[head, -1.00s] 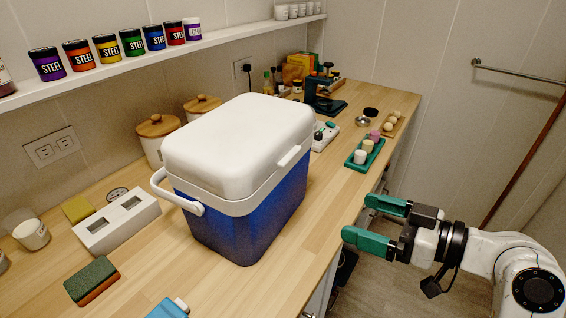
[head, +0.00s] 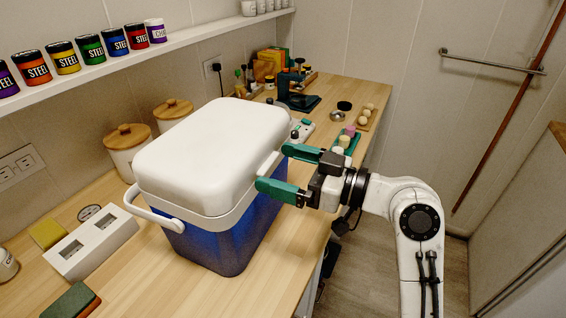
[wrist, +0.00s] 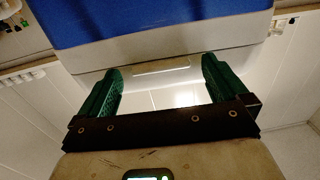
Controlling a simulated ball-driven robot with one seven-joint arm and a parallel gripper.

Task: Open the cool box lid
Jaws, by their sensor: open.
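The cool box (head: 216,238) stands on the wooden counter, with a blue body and a white lid (head: 212,150). The lid lies down on the body. A white carry handle (head: 150,214) hangs at its left end. A raised latch tab (head: 268,165) shows on the lid's front side. My gripper (head: 272,168) is open, with green fingers on either side of the latch area. In the wrist view the blue body (wrist: 150,18) and pale rim fill the top, and the tab (wrist: 161,67) lies between the fingertips (wrist: 160,72). I cannot tell whether the fingers touch the box.
A white two-slot block (head: 92,244) and a green sponge (head: 70,301) lie left of the box. Two lidded canisters (head: 128,158) stand behind it. A green tray (head: 346,142) with small cups is beyond my gripper. A shelf with several jars runs above.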

